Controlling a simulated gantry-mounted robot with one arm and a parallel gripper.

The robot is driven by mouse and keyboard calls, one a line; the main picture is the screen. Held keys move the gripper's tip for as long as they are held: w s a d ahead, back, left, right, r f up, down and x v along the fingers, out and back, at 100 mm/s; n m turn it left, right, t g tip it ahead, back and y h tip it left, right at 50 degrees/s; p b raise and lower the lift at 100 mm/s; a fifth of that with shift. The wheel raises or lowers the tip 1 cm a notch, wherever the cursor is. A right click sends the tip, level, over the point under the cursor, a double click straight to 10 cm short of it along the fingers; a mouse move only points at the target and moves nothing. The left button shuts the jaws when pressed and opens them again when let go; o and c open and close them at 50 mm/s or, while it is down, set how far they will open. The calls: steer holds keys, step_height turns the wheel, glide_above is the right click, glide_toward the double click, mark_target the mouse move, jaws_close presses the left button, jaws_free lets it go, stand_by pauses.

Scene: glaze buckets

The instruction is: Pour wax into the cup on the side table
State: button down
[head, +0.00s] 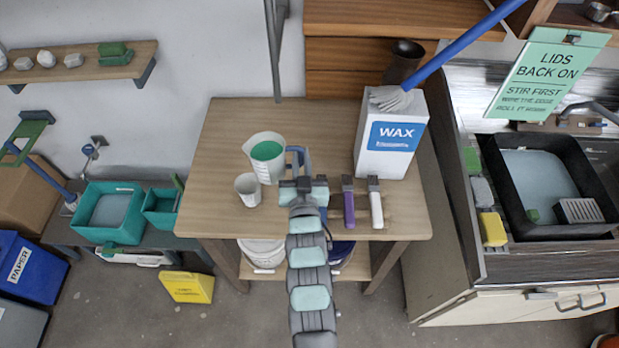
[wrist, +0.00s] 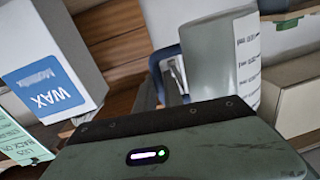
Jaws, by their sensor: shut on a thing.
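A translucent measuring jug (head: 267,172) with green contents and a blue handle (head: 300,152) is at the left part of the wooden side table (head: 225,130). My gripper (head: 302,181) is shut on the jug's handle, from the right and front. In the wrist view the jug (wrist: 222,62) and handle (wrist: 158,75) show ahead of the gripper; the fingertips are hidden. The jug looks near upright; whether it touches the table is unclear. A small pale cup (head: 248,190) stands in front and left of the jug. Its inside is hard to make out.
A white WAX box (head: 385,150) stands at the table's back right; it also shows in the wrist view (wrist: 60,60). A purple-handled tool (head: 348,205) and a white-handled one (head: 376,205) lie right of my gripper. A blue pole (head: 455,48) slants above the box.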

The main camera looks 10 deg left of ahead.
mark_target(297, 147)
steer(key=shift+w+a+r, duration=0.25)
steer(key=shift+w+a, duration=0.05)
steer(key=shift+w, duration=0.25)
steer(key=shift+w+a+r, duration=0.25)
steer(key=shift+w, duration=0.25)
steer(key=shift+w+a, duration=0.1)
steer(key=shift+w, duration=0.15)
steer(key=shift+d+f+n, duration=0.25)
steer(key=shift+f+n, duration=0.35)
steer(key=shift+f, duration=0.6)
steer(key=shift+d+r+n, duration=0.15)
steer(key=shift+r+n, duration=0.75)
steer(key=shift+n, duration=0.2)
steer(key=shift+w+f+n+b, duration=0.1)
steer(key=shift+f+n+b, duration=0.25)
steer(key=shift+f, duration=0.25)
